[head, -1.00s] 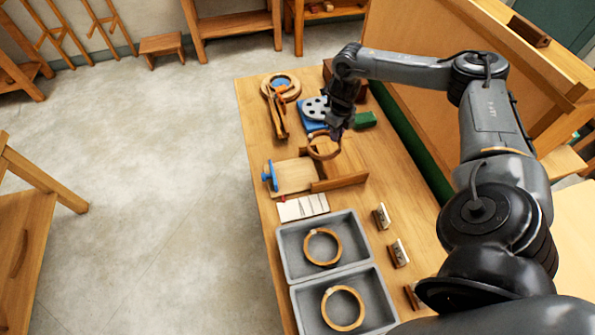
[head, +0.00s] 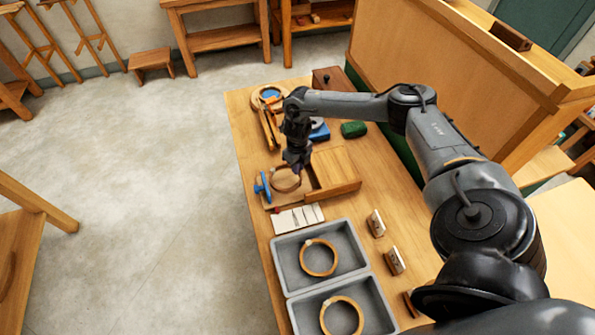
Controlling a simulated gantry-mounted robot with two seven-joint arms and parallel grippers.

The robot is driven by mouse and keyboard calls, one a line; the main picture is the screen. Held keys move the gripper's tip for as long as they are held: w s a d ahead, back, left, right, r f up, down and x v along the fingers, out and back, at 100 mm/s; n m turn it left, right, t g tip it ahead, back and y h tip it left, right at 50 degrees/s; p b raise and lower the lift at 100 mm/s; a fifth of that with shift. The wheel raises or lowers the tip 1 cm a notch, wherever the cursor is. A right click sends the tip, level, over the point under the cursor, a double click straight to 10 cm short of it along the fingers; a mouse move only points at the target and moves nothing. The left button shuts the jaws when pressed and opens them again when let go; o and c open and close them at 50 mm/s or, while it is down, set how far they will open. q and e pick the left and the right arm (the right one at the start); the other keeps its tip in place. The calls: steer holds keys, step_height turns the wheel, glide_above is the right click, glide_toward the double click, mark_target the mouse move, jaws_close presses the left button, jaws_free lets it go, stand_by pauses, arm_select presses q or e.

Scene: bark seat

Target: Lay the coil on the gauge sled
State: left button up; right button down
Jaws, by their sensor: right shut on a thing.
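My right gripper (head: 296,167) is shut on a wooden ring-shaped coil (head: 285,182). The coil hangs over the left, flat part of what looks like the gauge sled (head: 291,198), a wooden board with a blue handle (head: 262,187) at its left end and a wooden block section (head: 335,168) to its right. The gripper partly covers the coil's far upper side. I cannot tell whether the coil touches the board. My left gripper is not in view.
Two grey trays (head: 281,267) at the near end each hold another coil (head: 318,258). A white card (head: 298,218) lies between sled and trays. Small metal-faced blocks (head: 376,223) stand at right. A round piece (head: 268,96), blue block (head: 319,132) and green block (head: 354,129) sit farther back.

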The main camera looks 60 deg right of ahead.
step_height(320, 180, down, 3)
steer(key=shift+f, duration=0.1)
stand_by(0.3)
steer(key=c, duration=1.1)
jaws_free()
